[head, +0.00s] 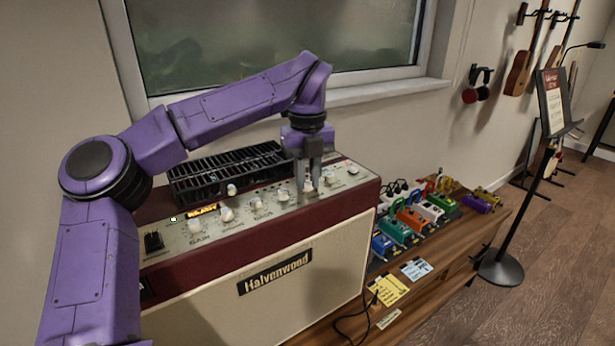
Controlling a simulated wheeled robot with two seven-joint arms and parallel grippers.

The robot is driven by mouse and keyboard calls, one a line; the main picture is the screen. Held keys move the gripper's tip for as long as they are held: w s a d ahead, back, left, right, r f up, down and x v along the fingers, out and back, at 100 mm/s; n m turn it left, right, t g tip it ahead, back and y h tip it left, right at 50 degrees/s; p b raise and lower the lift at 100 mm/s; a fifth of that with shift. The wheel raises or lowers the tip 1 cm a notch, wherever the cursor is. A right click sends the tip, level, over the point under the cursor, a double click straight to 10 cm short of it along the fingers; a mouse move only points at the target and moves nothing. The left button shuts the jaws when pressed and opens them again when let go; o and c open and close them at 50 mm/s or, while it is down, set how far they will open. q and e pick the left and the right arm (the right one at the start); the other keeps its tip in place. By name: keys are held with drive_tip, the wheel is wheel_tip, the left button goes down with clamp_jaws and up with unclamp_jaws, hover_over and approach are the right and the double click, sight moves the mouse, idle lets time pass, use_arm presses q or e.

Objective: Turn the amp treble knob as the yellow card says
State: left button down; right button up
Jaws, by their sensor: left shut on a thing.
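The amp (225,299) is a dark red and cream cabinet marked "Halvenwood", with a row of white knobs along its light top panel. My left gripper (309,184) points down from above and is shut on an amp knob right of the panel's middle. The fingers hide most of this knob, and I cannot read its label or setting. The yellow card (388,290) lies on the wooden bench in front of the pedals, its writing too small to read. My right gripper is out of view.
A black vent grille (225,172) stands behind the knobs, close to my left arm. Several coloured pedals (411,219) crowd the wooden bench (443,267) to the right. A blue card (416,269) lies by the yellow one. A music stand (500,262) stands beyond.

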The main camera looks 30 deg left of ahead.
sight(307, 182)
use_arm(q)
drive_tip(key=shift+r, duration=0.1)
drive_tip(key=c, duration=1)
unclamp_jaws()
wheel_tip(307, 182, up, 10)
drive_tip(key=p, duration=0.2)
drive_tip(key=shift+r, duration=0.25)
